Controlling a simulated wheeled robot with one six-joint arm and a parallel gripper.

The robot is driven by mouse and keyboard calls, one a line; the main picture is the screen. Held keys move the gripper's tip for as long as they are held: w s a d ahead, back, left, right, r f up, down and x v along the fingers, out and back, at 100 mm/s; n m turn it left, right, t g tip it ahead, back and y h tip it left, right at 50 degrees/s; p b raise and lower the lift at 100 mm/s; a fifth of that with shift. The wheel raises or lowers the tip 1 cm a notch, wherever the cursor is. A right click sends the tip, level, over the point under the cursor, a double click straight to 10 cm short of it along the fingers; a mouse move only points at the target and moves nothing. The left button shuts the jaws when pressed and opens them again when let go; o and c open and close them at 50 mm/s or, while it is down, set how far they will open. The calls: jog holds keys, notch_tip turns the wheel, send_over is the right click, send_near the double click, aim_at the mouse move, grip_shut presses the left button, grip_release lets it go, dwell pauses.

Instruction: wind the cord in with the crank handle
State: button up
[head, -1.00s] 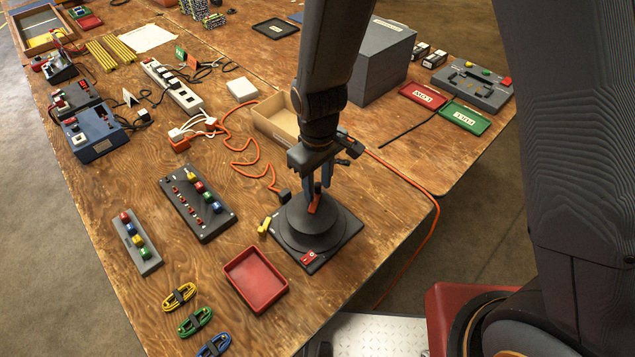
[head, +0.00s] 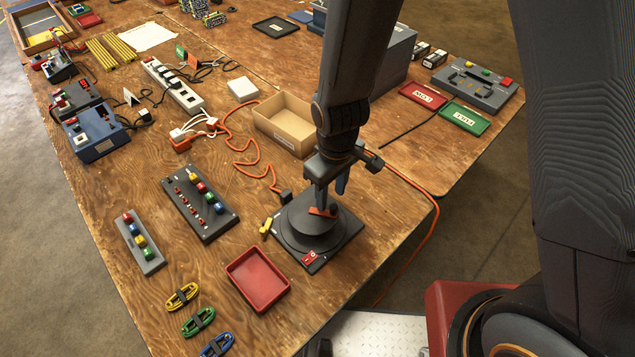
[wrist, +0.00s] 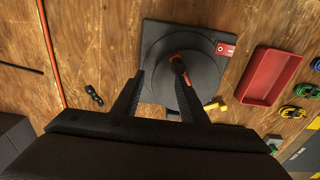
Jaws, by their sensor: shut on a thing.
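The dark grey cord reel (head: 313,228) stands on a black square base near the front edge of the wooden table. A red rocker switch (head: 310,257) sits at the base's front corner; it also shows in the wrist view (wrist: 225,49). On top of the reel is the orange crank (head: 318,211) with a dark knob (wrist: 177,64). My gripper (head: 334,200) points down over the reel and is shut on the crank's knob. The orange cord (head: 250,160) lies in loose waves on the table behind and left of the reel, ending near a small black plug (head: 286,196).
A red tray (head: 258,280) lies in front of the reel, and a yellow piece (head: 266,226) lies beside its base. A cardboard box (head: 284,122) stands behind. Another orange cord (head: 425,240) hangs over the table's right edge. Coiled cables (head: 198,320) lie front left.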

aim_at(334, 209)
jog(key=shift+g, duration=0.4)
jog(key=s, duration=0.2)
jog(key=s+d+f, duration=0.1)
jog(key=s, duration=0.1)
jog(key=shift+s+f, duration=0.1)
grip_shut()
jog(key=shift+s+a+p, duration=0.3)
jog(key=shift+s+p, duration=0.25)
jog(key=shift+s, duration=0.4)
jog(key=shift+s+a+p, duration=0.35)
jog(key=shift+s+a, duration=0.65)
jog(key=shift+a, duration=0.05)
jog(key=shift+s+a, duration=0.25)
jog(key=shift+a, duration=0.35)
jog(key=shift+c, duration=0.9)
grip_release()
jog(key=shift+s+a, duration=0.2)
jog(key=shift+a, duration=0.45)
jog(key=shift+c, duration=0.2)
jog(key=o, duration=0.7)
jog(key=shift+s+a+r+p, duration=0.1)
jog(key=shift+a+p, duration=0.15)
jog(key=shift+a, duration=0.3)
jog(key=shift+s+a+r+p, duration=0.1)
jog(key=shift+a+p, duration=0.15)
jog(key=shift+a, duration=0.3)
jog(key=shift+w+a, duration=0.15)
